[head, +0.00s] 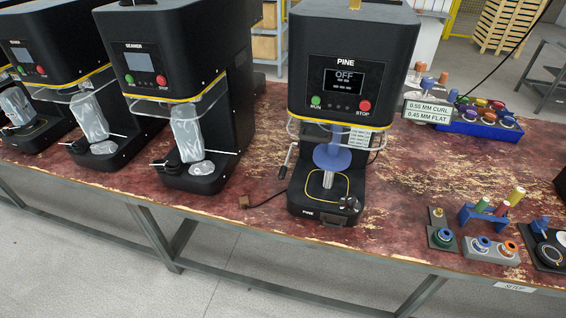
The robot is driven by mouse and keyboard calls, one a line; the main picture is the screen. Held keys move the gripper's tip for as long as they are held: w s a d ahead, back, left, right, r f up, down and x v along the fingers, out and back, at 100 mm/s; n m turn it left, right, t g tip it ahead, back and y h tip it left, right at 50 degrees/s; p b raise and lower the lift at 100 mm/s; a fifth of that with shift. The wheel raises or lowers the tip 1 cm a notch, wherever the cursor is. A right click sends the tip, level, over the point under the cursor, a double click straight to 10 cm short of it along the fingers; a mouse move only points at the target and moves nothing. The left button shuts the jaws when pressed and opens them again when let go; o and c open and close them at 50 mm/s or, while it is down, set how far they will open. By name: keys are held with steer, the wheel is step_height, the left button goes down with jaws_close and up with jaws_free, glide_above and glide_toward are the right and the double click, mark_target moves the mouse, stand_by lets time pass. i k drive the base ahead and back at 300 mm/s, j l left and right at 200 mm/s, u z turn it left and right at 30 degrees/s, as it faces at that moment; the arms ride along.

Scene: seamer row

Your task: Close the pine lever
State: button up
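The PINE machine (345,105) is a black seamer standing on the worn red bench, and its display reads OFF. A thin metal lever with a dark grip (287,160) is at the left side of its base. It slants, with its dark lower end out to the left. I cannot tell for sure from here whether this lever position is open or closed. A blue disc (332,156) sits under the machine's head, above a metal post and the base plate. My gripper is not in view.
Several similar black seamers (185,85) stand in a row to the left. A tag sign (427,109) and a blue tray (480,128) are to the right. Small fixtures with coloured rolls (490,245) lie at the front right. A cable plug (243,201) lies left of PINE.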

mark_target(283, 171)
steer(key=i+j, duration=0.45)
steer(key=j, duration=0.15)
steer(key=i+j, duration=0.1)
steer(key=i, duration=0.3)
steer(key=i+j, duration=0.1)
steer(key=i, duration=0.3)
